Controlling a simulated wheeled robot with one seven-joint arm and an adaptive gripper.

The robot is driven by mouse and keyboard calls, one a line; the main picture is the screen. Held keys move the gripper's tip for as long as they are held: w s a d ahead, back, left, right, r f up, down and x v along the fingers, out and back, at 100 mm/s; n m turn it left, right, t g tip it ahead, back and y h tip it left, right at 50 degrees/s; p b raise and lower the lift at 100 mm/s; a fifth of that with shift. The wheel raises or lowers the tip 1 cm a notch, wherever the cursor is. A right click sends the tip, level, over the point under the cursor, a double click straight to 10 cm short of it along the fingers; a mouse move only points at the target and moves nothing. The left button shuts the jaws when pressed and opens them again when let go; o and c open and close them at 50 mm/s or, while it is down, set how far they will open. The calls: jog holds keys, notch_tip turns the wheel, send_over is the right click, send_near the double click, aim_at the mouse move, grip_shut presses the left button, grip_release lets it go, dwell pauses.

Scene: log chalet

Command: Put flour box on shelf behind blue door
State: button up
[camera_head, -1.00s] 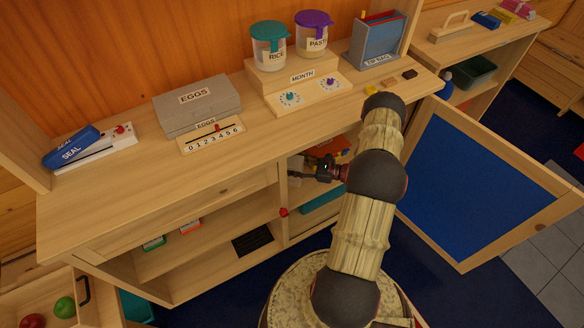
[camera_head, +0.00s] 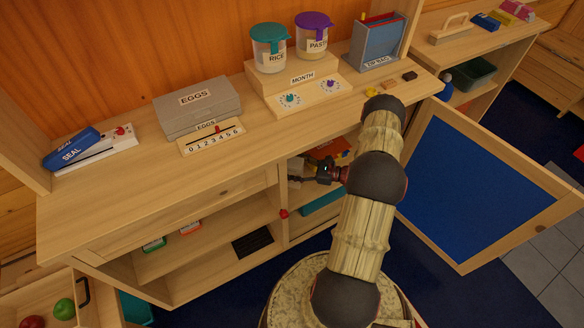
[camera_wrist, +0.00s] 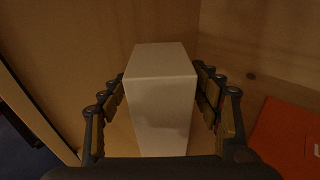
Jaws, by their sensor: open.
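A plain pale box (camera_wrist: 161,100), likely the flour box though no label shows, stands upright in the wrist view inside a wooden compartment. It also shows small in the head view (camera_head: 295,168), partly hidden. My gripper (camera_wrist: 162,100) is open, with one finger on each side of the box; contact cannot be told. In the head view my gripper (camera_head: 305,172) reaches into the cabinet's right compartment. The blue door (camera_head: 482,190) stands wide open to the right of my arm. My arm hides part of the compartment.
An orange-red item (camera_wrist: 288,138) lies right of the box. A teal item (camera_head: 322,201) is lower in the cabinet. The countertop (camera_head: 120,200) bears an eggs carton (camera_head: 197,105), jars and a blue holder. The left shelves hold small boxes and a black rack (camera_head: 253,244).

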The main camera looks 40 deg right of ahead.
jog(key=shift+r, duration=0.2)
jog(key=p+v, duration=0.3)
jog(key=v, duration=0.9)
jog(key=shift+f, duration=0.15)
